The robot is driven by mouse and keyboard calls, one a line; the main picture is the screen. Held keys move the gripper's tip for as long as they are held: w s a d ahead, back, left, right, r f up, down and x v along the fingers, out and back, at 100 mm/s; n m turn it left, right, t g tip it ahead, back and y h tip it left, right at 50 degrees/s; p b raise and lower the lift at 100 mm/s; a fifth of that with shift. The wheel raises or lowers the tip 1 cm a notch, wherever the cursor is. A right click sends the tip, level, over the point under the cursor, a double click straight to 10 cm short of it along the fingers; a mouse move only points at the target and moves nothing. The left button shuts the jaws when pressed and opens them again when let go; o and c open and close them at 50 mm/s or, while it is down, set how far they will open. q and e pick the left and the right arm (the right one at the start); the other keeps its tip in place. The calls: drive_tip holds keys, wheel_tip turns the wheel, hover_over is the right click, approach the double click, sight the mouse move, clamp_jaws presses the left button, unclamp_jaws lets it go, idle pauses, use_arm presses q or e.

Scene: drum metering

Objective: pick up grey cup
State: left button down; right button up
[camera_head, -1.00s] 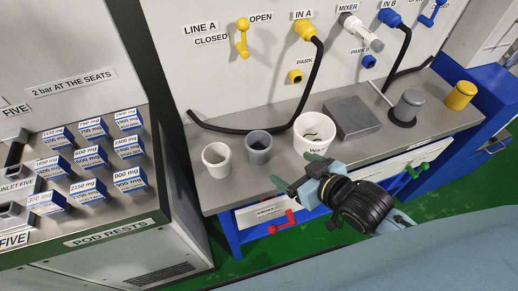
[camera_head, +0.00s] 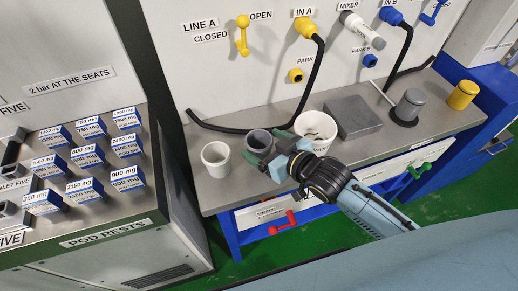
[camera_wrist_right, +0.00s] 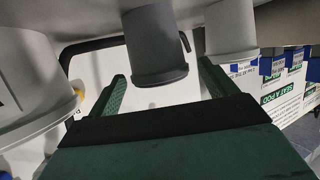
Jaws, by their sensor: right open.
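The grey cup (camera_head: 258,138) stands on the metal bench between a white cup and a white waste bucket. In the right wrist view, which appears upside down, the grey cup (camera_wrist_right: 154,45) lies ahead of the gap between my fingers. My right gripper (camera_head: 267,147) is open and empty, its green fingers at the near side of the cup and partly covering it in the head view. In the right wrist view my gripper (camera_wrist_right: 162,82) has one finger toward each side of the cup; contact cannot be told. My left gripper is out of view.
The white cup (camera_head: 215,157) stands close on the left, the white waste bucket (camera_head: 317,127) close on the right. A grey block (camera_head: 352,117), a grey lidded cylinder (camera_head: 407,105) and a yellow cylinder (camera_head: 462,95) stand farther right. A black hose (camera_head: 230,129) lies behind.

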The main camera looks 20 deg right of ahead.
sight(252, 138)
drive_tip(key=b+x, duration=0.1)
drive_tip(key=x, duration=0.3)
drive_tip(key=shift+w+a+f, duration=0.1)
drive_tip(key=shift+w, duration=0.2)
drive_tip(key=c, duration=1)
